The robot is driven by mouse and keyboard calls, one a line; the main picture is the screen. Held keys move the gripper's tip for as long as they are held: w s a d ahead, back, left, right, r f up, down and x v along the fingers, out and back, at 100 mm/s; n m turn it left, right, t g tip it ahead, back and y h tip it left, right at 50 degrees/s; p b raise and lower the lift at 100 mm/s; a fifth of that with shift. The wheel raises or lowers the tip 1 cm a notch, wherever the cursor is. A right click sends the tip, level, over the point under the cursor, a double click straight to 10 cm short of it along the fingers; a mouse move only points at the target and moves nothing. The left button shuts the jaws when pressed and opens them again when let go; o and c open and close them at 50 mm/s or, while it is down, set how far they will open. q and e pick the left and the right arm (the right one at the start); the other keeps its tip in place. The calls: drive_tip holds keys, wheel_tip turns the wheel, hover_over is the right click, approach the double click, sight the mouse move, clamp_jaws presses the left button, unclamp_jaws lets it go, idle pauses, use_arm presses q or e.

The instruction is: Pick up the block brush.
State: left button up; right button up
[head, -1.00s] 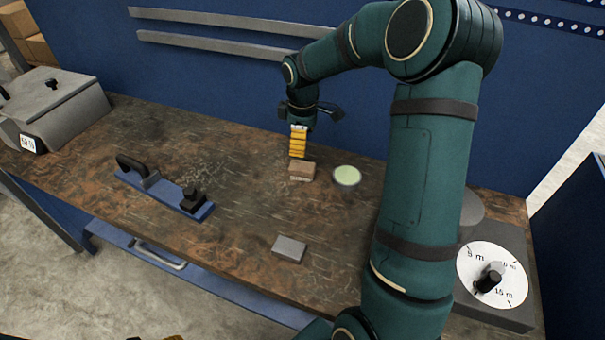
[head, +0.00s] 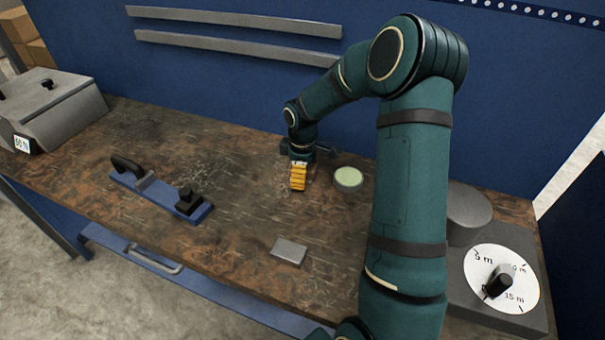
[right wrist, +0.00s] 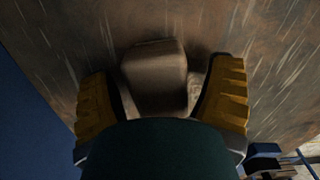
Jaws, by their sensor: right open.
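The block brush (right wrist: 155,75), a small brown block, lies on the workbench between the two yellow-padded fingers of my right gripper (right wrist: 162,100) in the right wrist view. The fingers are open, one on each side of it, and a gap shows beside the left finger. A paler strip shows along the brush's right side. In the head view my right gripper (head: 298,178) points down low over the bench and hides nearly all of the brush. My left gripper is not in view.
A round pale-green-topped tin (head: 348,178) stands close right of the gripper. A grey block (head: 289,251) lies nearer the front edge. A blue sanding tool (head: 160,192) lies left. A dial box (head: 500,280) stands at right. Bench between is clear.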

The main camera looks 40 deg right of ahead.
drive_tip(key=c, duration=1.3)
drive_tip(key=shift+r, duration=0.2)
wheel_tip(320, 180, up, 10)
drive_tip(key=p, duration=0.2)
drive_tip(key=shift+f+p, duration=0.1)
drive_tip(key=shift+p, duration=0.2)
drive_tip(key=o, duration=0.5)
drive_tip(key=c, duration=0.3)
